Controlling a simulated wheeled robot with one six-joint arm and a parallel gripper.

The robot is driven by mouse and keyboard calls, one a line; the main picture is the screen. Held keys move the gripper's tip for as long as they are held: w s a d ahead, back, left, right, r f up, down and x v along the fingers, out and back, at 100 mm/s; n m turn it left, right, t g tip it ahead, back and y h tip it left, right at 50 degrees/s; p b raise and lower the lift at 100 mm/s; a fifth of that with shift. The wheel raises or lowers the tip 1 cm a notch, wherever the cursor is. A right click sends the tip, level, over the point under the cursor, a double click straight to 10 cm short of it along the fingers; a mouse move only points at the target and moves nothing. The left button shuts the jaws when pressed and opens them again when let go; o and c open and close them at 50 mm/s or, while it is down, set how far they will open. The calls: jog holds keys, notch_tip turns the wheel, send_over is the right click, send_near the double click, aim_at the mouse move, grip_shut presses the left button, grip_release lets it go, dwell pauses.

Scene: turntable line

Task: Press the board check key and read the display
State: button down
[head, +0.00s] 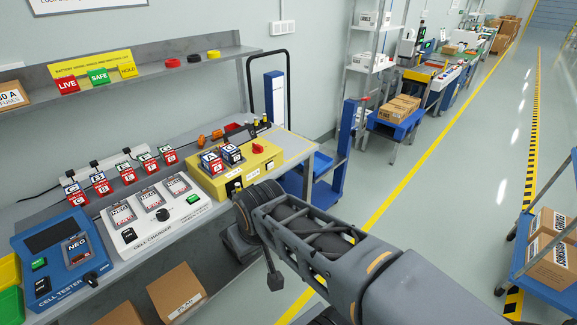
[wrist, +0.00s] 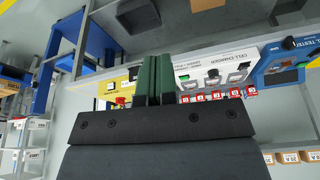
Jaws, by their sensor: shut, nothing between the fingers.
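The yellow board (head: 276,160) sits at the right end of the bench, with a red knob (head: 258,148) and several blue-and-white, red-marked blocks on top. Its front face carries small dark and white parts; I cannot tell which is the check key, and no readable display shows on it. In the wrist view my gripper (wrist: 154,78) has its two green-padded fingers together, with nothing between them. The fingers hide much of the board there; its red knob (wrist: 120,100) shows to their left.
Left of the board stand the white cell charger (head: 155,214) and the blue cell tester (head: 62,258). Red-marked cells line the bench behind the charger. A shelf (head: 130,75) holds LIVE, SAFE and HOLD signs. A blue cart (head: 322,178) stands right of the bench.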

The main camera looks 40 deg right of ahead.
jog(key=shift+a, duration=0.1)
jog(key=w+d+f+m+t+h+b, duration=0.1)
jog(key=w+d+f+m+t+b, duration=0.35)
jog(key=w, duration=0.55)
jog(key=w+d+f+m+t+h+b, duration=0.1)
jog(key=w+d+f+m+t+b, duration=0.2)
jog(key=w+d+b, duration=0.45)
jog(key=w+d+f+m+t+h+b, duration=0.2)
jog(key=w+d+f+m+h+b, duration=0.1)
jog(key=d, duration=0.7)
jog(key=w+d+f+m+t+h+b, duration=0.3)
jog(key=w+d+f+h+b, duration=0.3)
jog(key=d, duration=0.4)
jog(key=shift+w+f+m+b, duration=0.45)
jog(key=shift+w+f+b, duration=0.05)
jog(key=shift+w+b, duration=0.55)
